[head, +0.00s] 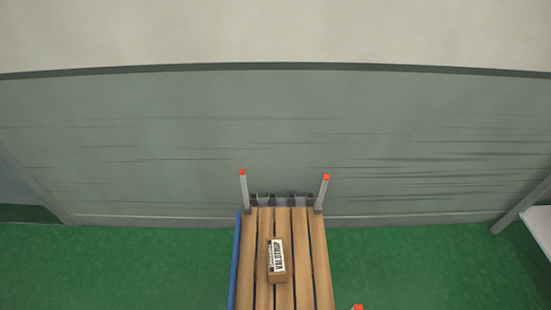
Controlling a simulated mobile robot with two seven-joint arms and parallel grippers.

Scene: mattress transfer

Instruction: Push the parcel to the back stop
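The parcel (270,262) is a small brown box with a white label bearing dark lettering. It lies on a slatted wooden deck (318,262), a little left of the deck's middle. The back stop (283,199) appears as a row of grey pieces at the deck's far end, between two grey posts. A clear stretch of slats separates the parcel from it. Neither of my grippers shows in the head view.
Posts with red-orange tips stand at the far left corner (243,190) and far right corner (322,192). Another red-orange tip (358,307) shows at the bottom edge. A blue strip (234,270) runs along the deck's left side. Green floor surrounds it; a grey-green wall (150,150) stands behind.

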